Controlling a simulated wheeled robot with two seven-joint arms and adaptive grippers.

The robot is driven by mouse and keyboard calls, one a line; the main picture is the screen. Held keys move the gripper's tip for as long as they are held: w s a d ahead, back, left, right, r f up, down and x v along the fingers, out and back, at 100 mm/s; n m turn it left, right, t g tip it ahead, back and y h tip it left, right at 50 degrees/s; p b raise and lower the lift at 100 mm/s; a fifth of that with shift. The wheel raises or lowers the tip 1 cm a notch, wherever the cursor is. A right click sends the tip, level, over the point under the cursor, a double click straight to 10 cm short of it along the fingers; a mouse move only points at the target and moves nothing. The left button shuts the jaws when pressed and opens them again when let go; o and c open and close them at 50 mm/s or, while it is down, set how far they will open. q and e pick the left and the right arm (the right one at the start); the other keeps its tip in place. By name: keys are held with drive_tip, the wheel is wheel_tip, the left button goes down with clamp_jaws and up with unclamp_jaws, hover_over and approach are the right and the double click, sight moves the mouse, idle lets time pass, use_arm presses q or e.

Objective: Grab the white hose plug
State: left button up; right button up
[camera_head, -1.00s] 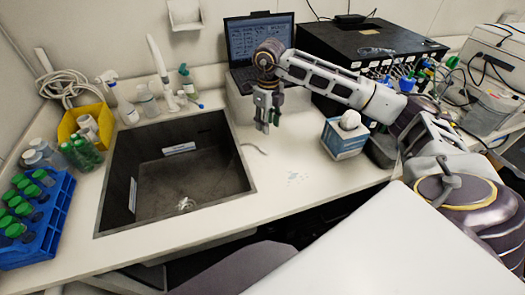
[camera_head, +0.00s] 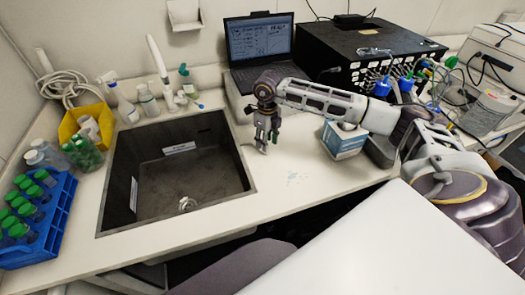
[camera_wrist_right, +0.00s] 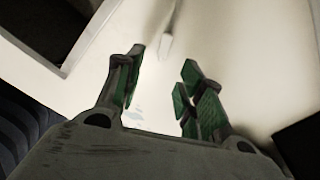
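The white hose plug (camera_wrist_right: 167,32) is a slim pale piece lying on the white counter, at the top middle of the right wrist view. In the head view it is mostly hidden by my right gripper (camera_head: 267,142), which points down low over the counter just right of the sink. In the wrist view the fingers of my right gripper (camera_wrist_right: 160,82) are apart with green pads and nothing between them. The plug lies ahead of the fingertips, roughly in line with the gap; I see no contact. My left gripper is not in view.
The dark sink (camera_head: 125,180) lies left of the gripper. A tissue box (camera_head: 343,142) stands under my right forearm. A laptop (camera_head: 258,45) and a black instrument (camera_head: 340,45) stand behind. The blue bottle rack (camera_head: 58,225) is at far left. The counter's front is clear.

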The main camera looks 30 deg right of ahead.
drive_tip(key=shift+f, duration=0.1)
drive_tip(key=shift+w+f, duration=0.15)
drive_tip(key=shift+f, duration=0.4)
drive_tip(key=shift+w+f+p, duration=0.2)
drive_tip(key=shift+f+p, duration=0.5)
drive_tip(key=shift+f, duration=1.25)
drive_tip(key=shift+c, duration=0.3)
drive_tip(key=c, duration=0.7)
